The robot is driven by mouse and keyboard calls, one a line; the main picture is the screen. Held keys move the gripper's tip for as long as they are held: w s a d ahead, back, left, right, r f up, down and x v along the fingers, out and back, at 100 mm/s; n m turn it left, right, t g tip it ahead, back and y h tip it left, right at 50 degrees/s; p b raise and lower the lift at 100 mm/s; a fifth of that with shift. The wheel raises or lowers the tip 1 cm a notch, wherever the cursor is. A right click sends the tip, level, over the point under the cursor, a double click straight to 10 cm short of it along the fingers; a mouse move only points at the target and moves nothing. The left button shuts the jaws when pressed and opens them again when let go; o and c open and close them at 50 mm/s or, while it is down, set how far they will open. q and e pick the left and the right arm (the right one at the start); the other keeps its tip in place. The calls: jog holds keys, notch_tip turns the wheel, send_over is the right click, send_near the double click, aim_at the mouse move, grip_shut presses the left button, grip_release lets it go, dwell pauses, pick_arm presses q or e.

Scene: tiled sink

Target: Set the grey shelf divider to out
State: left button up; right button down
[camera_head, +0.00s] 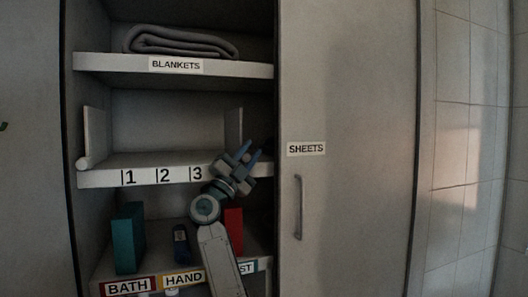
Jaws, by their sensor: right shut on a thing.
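A thin upright grey panel (235,124), which looks like the grey shelf divider, stands at the right of the middle shelf (143,178). That shelf's front edge is marked 1, 2 and 3. My right gripper (248,156), with blue fingertips, is at the shelf front just right of the 3. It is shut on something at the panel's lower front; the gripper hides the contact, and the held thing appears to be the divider. A second light upright piece (91,135) with a rounded lower end stands at the shelf's left. My left gripper is not in view.
A folded grey blanket (181,42) lies on the top shelf (110,62). Below are a teal block (128,238), a small dark blue item (180,246) and a red block (234,229). A closed door (352,180) marked SHEETS borders the opening at right.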

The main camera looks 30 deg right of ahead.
jog(key=a, duration=0.2)
jog(key=w+a, duration=0.1)
jog(key=a, duration=0.2)
jog(key=shift+w+a+f, duration=0.1)
jog(key=shift+w+a, duration=0.1)
jog(key=shift+a, duration=0.1)
jog(key=c, duration=1.5)
grip_release()
jog(key=shift+o, duration=1.3)
jog(key=shift+a, duration=0.25)
